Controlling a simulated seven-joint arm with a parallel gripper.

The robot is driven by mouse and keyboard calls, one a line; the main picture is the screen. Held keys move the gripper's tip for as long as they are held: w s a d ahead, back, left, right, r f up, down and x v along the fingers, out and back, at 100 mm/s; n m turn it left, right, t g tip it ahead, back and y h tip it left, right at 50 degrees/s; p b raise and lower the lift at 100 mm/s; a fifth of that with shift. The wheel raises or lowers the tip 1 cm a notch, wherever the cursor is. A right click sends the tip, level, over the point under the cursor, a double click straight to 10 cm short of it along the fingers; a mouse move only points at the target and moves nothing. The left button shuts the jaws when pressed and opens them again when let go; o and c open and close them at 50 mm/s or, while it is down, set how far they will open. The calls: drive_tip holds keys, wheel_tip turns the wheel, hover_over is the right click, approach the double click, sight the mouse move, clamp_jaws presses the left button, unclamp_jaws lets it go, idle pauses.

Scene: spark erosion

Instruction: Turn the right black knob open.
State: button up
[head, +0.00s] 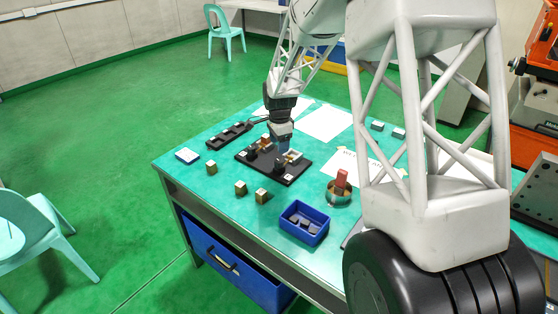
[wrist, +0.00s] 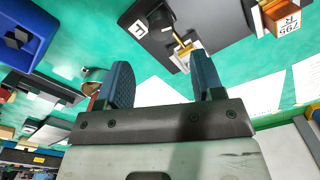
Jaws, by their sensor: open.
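The black board (head: 262,172) with small brass-coloured and black fittings and white labels lies on the green table. A small dark fitting (head: 280,164), probably the right black knob, sits on its right half, partly hidden by my gripper. My gripper (head: 283,152) is above the board's right half; I cannot tell whether it touches anything. In the wrist view the two blue fingers of my gripper (wrist: 160,78) stand apart with nothing between them. The board (wrist: 215,15) shows beyond the fingertips, with a brass fitting (wrist: 183,45) near the right finger.
A blue bin (head: 304,236) with dark pieces stands in front, beside a round container (head: 338,194) with a red object. Small blocks (head: 240,188) lie left of the bin. A black rack (head: 228,135) lies behind the board. Paper sheets (head: 325,122) lie flat farther back.

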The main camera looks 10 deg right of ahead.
sight(279, 161)
drive_tip(key=shift+w+f, duration=0.1)
drive_tip(key=shift+f, duration=0.15)
drive_tip(key=shift+f, duration=3.75)
drive_tip(key=c, duration=0.9)
